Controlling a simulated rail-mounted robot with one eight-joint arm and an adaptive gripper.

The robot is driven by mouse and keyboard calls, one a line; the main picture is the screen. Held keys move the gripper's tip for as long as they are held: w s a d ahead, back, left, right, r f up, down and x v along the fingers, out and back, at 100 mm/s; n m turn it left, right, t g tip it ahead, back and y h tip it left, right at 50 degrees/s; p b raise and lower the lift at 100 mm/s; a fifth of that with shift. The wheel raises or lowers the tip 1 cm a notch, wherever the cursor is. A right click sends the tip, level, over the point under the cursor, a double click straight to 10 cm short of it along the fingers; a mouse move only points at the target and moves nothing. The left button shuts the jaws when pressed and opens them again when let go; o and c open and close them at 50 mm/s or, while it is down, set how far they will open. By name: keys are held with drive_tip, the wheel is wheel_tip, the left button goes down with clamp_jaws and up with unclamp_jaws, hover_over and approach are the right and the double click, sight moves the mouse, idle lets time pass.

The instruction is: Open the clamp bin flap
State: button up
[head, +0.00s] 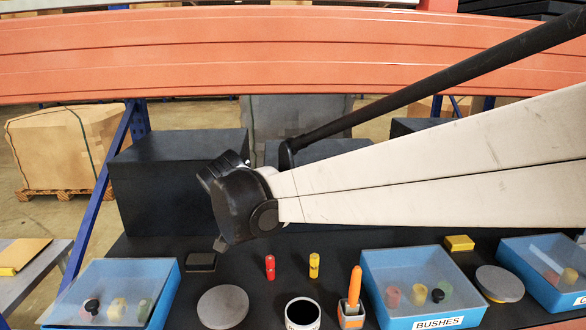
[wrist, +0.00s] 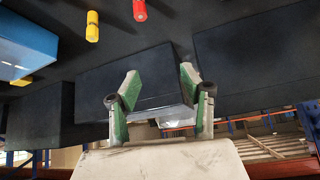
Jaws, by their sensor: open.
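Three blue bins with clear flaps stand along the bench in the head view. The right bin (head: 540,262) is cut off by the frame edge, and only the first letter of its label shows, perhaps a C. The middle bin (head: 420,285) is labelled BUSHES; the left bin (head: 112,292) shows no readable label. All three flaps look closed. My gripper (wrist: 158,78) is open and empty in the wrist view, its green fingers apart before a dark box. In the head view my dark wrist hangs above the back of the bench, left of the middle bin and far from the right one.
Dark boxes (head: 178,180) stand behind the bench. A red cylinder (head: 270,266), a yellow cylinder (head: 314,265), a grey disc (head: 223,307), a cup (head: 302,313) and an orange-handled tool (head: 354,290) stand between the bins. A yellow block (head: 459,243) and another round disc (head: 500,283) are near the right bin.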

drive_tip(key=s+d+f+b, duration=0.1)
drive_tip(key=s+d+b, duration=0.1)
drive_tip(key=s+d, duration=0.55)
drive_tip(key=s+d+f+n+b, duration=0.1)
drive_tip(key=s+d, duration=0.4)
drive_tip(key=d, duration=0.6)
drive_tip(key=s+d+f+b, duration=0.2)
drive_tip(key=s+d, duration=0.4)
drive_tip(key=d, duration=0.3)
drive_tip(key=s+d+f+b, duration=0.1)
drive_tip(key=s+d+f, duration=0.3)
drive_tip(key=s, duration=0.4)
drive_tip(key=shift+s+d+f+g+b, duration=0.3)
drive_tip(key=shift+f+b, duration=0.05)
drive_tip(key=shift+f, duration=0.5)
drive_tip(key=shift+r, duration=0.1)
